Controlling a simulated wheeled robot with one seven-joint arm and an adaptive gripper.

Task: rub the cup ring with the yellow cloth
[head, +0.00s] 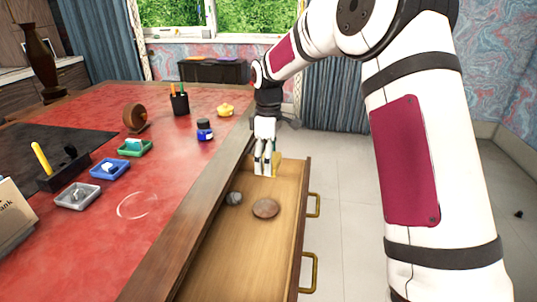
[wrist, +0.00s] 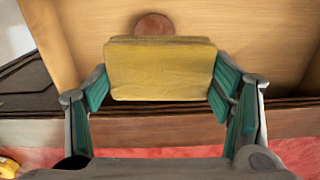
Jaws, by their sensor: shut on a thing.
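The cup ring (head: 137,205) is a pale round mark on the red leather of the desk, left of the drawer. My gripper (head: 266,160) is over the far end of the open drawer, to the right of the desk edge. It is shut on the yellow cloth (wrist: 160,70), which looks like a folded, flat block between the fingers in the wrist view. In the head view a little of the cloth (head: 275,166) shows at the fingertips. I cannot tell whether the cloth touches the drawer. The cup ring is apart from my gripper and not visible in the wrist view.
The open drawer (head: 215,262) holds a round brown thing (head: 265,208) and a grey ball (head: 234,198). On the desk are an ink bottle (head: 205,130), a pen cup (head: 180,102), a small yellow object (head: 225,110) and small trays (head: 77,196). Bare leather surrounds the ring.

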